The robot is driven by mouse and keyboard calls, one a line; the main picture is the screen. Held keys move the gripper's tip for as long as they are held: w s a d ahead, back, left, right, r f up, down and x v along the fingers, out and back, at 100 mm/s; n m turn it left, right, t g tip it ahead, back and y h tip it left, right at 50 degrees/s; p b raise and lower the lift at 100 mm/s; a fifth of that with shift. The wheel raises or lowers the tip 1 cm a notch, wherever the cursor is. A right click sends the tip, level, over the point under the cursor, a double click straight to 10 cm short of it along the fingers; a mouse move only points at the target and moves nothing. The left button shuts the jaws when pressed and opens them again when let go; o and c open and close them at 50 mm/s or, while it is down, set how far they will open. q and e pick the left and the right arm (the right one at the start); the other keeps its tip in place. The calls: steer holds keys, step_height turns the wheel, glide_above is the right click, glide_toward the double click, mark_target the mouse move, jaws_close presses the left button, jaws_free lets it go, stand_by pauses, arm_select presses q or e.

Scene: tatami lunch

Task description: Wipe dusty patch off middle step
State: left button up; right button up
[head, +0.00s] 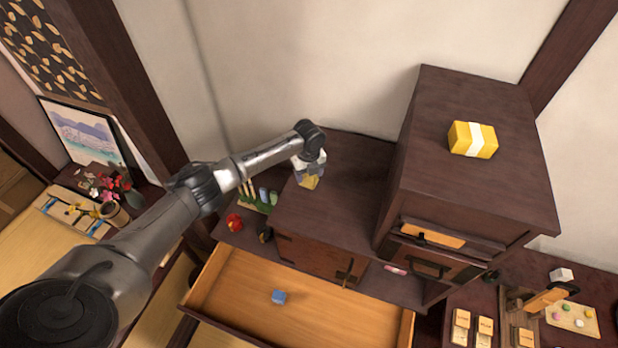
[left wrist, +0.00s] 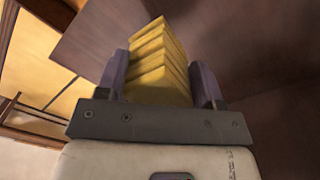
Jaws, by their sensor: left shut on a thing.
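My left gripper (head: 308,178) is shut on a yellow folded cloth or pad (head: 310,183), held over the left part of the middle step (head: 350,170) of the dark step chest. In the left wrist view the ridged yellow pad (left wrist: 160,62) sits between the two purple-grey fingers, with dark wood beyond it. I cannot tell whether the pad touches the step. No dusty patch can be made out; the gripper hides part of the step. My right gripper is not in view.
The tall top step (head: 440,110) rises to the right, with a yellow white-banded bundle (head: 473,140) on it. Below, an open drawer (head: 330,312) holds a blue cube (head: 279,297). A red item (head: 234,222) and small bottles (head: 268,196) stand left of the middle step.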

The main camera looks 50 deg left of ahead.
arm_select(q)
steer(key=shift+r, duration=2.55)
steer(key=shift+d, duration=0.1)
